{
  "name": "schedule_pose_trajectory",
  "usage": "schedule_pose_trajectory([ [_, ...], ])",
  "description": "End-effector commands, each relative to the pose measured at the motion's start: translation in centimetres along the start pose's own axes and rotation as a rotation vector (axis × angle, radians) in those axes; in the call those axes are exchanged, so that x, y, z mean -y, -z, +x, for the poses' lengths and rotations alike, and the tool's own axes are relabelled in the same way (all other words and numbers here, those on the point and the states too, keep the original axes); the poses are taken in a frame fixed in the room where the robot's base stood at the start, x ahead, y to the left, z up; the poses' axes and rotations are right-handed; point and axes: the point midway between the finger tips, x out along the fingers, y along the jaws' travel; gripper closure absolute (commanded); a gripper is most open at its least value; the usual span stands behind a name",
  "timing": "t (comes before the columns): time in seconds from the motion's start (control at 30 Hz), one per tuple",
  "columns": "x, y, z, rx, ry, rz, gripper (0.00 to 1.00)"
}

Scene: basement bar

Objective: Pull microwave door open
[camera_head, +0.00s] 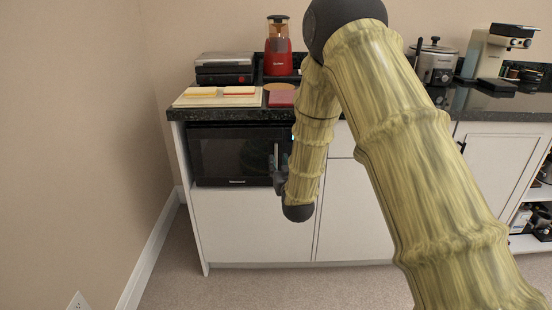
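The black microwave (235,155) is built into the white cabinet under the countertop at the left. Its dark glass door looks closed, flush with the front. Its right part is hidden behind my arm. My gripper (278,168) is in front of the right side of the microwave, where the upright door handle (276,156) shows beside it. The gripper is small, dark and mostly covered by my arm, so I cannot tell whether its fingers are around the handle or only near it.
The dark countertop (232,115) above holds a cutting board (190,101), a red blender (278,60) and a black press (225,68). A slow cooker (436,62) and coffee machine (494,55) stand at right. A wall is at left; carpet (270,288) in front is clear.

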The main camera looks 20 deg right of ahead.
Motion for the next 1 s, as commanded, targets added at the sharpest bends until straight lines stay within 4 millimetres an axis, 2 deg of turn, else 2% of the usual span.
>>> schedule_pose_trajectory([
  [0.2, 0.0, -0.1, 3.5, -0.002, 0.000, 0.000, 0.68],
  [0.4, 0.0, -0.1, 5.5, -0.001, 0.000, 0.000, 0.68],
  [0.83, 0.0, 0.0, 6.2, 0.001, 0.000, 0.000, 0.68],
  [1.0, 0.0, 0.0, 6.1, 0.001, 0.000, 0.000, 0.99],
])
